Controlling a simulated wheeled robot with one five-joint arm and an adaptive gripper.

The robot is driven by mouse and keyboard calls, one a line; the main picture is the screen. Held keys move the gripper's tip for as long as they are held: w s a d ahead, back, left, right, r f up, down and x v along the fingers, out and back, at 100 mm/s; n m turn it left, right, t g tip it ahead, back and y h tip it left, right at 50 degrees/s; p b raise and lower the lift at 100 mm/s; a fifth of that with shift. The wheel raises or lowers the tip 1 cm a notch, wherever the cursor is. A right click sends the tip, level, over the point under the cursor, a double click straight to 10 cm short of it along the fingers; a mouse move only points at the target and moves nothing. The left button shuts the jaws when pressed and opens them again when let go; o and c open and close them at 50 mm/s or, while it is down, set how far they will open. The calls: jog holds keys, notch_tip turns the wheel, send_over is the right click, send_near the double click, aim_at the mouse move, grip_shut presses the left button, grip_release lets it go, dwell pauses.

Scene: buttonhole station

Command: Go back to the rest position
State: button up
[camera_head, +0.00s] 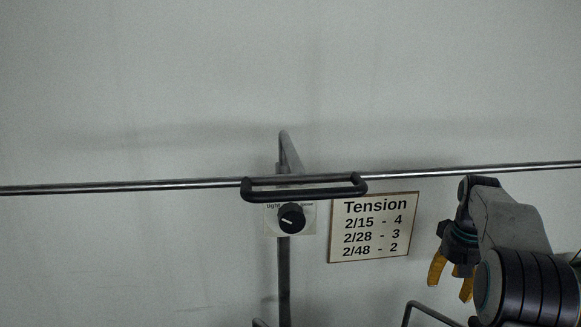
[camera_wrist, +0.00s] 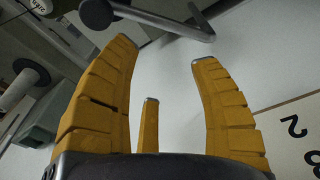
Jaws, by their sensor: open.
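My gripper (camera_head: 451,281) is at the lower right in the head view, with its yellow fingers pointing down. In the wrist view my gripper (camera_wrist: 165,75) shows its yellow segmented fingers spread apart, with nothing between them. It is open and empty. It hangs to the right of and below the tension sign (camera_head: 372,228), apart from it in the picture.
A metal rail (camera_head: 120,187) crosses the head view, with a dark handle (camera_head: 305,194) in front. A black knob (camera_head: 291,218) sits below it on a post. A bent metal bar (camera_head: 430,309) is near my gripper. The upper wall is bare.

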jog(key=shift+m+g, duration=0.3)
jog(key=shift+m, duration=0.1)
jog(key=s+f, duration=0.1)
jog(key=f, duration=0.1)
jog(key=s+a+f, duration=0.1)
jog(key=shift+s+f, duration=0.35)
jog(key=s, duration=0.1)
jog(key=s+a+f, duration=0.1)
jog(key=s+a, duration=0.1)
jog(key=s, duration=0.1)
jog(key=shift+a+f, duration=0.1)
jog(key=shift+f, duration=0.05)
jog(key=s+a+r+n+t, duration=0.1)
jog(key=s+a+r+t, duration=0.1)
jog(key=s+a, duration=0.5)
jog(key=s+a+r+n+t, duration=0.1)
jog(key=s+a, duration=0.7)
jog(key=s, duration=0.8)
notch_tip(320, 180, up, 2)
jog(key=shift+a+r+n+t+y, duration=0.2)
jog(key=shift+a+n+t+y, duration=0.15)
jog(key=shift+n, duration=0.25)
jog(key=shift+s+d, duration=0.1)
